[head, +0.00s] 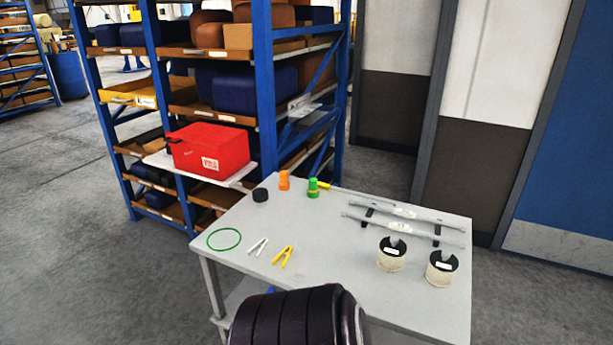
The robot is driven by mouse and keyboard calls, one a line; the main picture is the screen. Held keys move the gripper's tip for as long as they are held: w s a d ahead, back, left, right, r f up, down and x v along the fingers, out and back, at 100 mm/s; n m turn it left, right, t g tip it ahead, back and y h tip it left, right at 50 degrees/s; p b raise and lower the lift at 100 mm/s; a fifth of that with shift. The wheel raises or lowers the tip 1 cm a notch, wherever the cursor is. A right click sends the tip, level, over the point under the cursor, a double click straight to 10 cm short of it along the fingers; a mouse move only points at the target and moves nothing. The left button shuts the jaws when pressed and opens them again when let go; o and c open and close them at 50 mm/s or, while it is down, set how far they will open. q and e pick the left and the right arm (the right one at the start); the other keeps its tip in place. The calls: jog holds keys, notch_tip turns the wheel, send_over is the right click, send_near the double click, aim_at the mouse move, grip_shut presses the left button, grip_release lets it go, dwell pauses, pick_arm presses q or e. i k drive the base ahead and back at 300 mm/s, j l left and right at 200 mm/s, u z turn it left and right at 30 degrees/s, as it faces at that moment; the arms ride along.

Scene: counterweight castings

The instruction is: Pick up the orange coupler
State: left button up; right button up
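In the head view, a small orange coupler (284,181) stands upright near the far left edge of the grey table (330,273). A black round piece (260,195) is to its left, and a green piece with an orange band (313,187) is to its right. Neither of my grippers shows in this view. A dark ribbed part, probably of my own body, fills the bottom middle and hides part of the table's front edge.
A green ring (223,239), white clips (258,246) and yellow clips (282,257) lie at the left. Two cream cylinders with dark tops (391,255) (441,268) and grey bars (405,212) occupy the right. A blue shelf rack (266,100) with a red box (208,150) stands behind.

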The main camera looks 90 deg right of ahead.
aim_at(284, 175)
jog(key=z, duration=2.65)
jog(key=i+j+z, duration=0.1)
jog(key=z, duration=0.25)
jog(key=j+z, duration=0.2)
jog(key=z, duration=0.15)
jog(key=i+j+z, duration=0.1)
jog(key=z, duration=0.2)
jog(key=k+j, duration=0.05)
jog(key=j, duration=0.05)
